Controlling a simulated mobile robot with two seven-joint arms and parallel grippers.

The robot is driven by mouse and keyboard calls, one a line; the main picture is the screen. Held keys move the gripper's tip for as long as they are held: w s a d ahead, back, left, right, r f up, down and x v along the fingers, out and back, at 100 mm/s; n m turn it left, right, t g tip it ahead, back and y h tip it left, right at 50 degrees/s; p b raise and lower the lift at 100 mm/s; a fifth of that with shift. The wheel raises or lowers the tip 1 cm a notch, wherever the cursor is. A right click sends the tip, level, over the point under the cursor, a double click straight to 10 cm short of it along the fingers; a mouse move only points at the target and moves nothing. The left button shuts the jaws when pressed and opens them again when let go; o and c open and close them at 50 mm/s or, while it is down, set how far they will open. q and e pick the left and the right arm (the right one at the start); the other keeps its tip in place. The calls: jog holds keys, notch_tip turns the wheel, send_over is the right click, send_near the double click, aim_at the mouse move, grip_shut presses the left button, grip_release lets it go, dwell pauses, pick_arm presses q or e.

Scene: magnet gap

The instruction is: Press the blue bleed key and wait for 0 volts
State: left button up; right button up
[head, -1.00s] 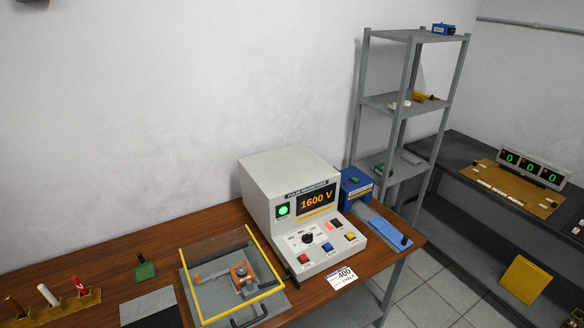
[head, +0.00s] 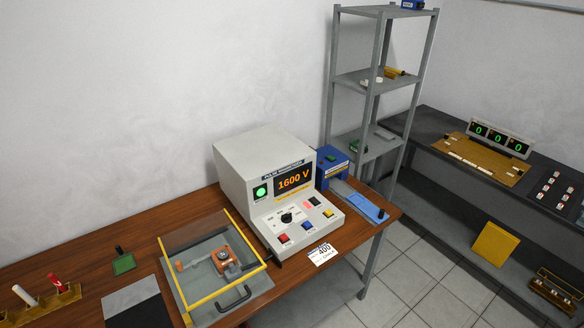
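The pulse magnetizer (head: 250,165) is a pale box on the wooden table. Its orange display (head: 293,180) reads 1600 V, and a round green lamp (head: 260,192) is lit beside it. Nothing covers the blue key. Neither of my grippers is in view.
A yellow-framed clear guard (head: 210,262) stands left of the magnetizer, over an orange clamp. A blue device (head: 331,166) stands behind right. A grey shelf (head: 371,80) and dark bench (head: 440,165) stand right.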

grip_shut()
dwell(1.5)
